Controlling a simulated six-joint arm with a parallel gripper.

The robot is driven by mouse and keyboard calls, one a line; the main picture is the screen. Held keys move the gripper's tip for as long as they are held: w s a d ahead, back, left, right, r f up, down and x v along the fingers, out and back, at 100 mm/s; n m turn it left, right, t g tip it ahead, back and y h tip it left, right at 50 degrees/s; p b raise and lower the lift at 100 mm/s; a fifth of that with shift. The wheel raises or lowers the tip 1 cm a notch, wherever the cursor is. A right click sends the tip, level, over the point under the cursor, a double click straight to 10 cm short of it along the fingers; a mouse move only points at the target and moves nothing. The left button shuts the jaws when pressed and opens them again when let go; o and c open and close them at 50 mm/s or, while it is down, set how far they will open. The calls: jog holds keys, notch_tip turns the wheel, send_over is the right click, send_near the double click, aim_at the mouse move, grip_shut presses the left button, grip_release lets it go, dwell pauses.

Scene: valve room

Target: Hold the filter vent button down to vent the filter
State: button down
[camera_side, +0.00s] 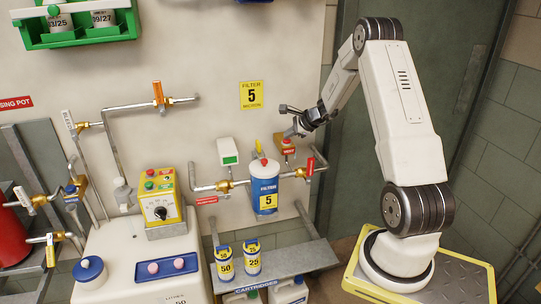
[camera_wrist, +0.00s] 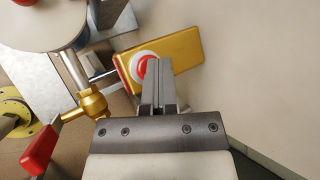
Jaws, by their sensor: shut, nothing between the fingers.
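The filter vent button is a red cap in a white ring on a yellow box. It shows at the wall in the side view (camera_side: 287,143) and ahead of my fingers in the wrist view (camera_wrist: 143,66). My gripper (camera_side: 292,131) is shut and empty, just above the button in the side view. In the wrist view the fingers (camera_wrist: 165,60) lie over the right part of the cap and hide it. I cannot tell whether they touch it or whether it is pressed. The blue filter (camera_side: 264,184) stands to the lower left of the button.
A red-handled valve (camera_side: 307,168) is just below and right of the button. A white-green box (camera_side: 228,151) is left of the filter. The wall right of the button is bare.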

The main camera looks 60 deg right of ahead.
aim_at(289, 140)
jog(key=shift+r, duration=0.95)
jog(key=shift+r, duration=0.15)
jog(key=shift+r, duration=2.35)
jog(key=shift+a, duration=0.1)
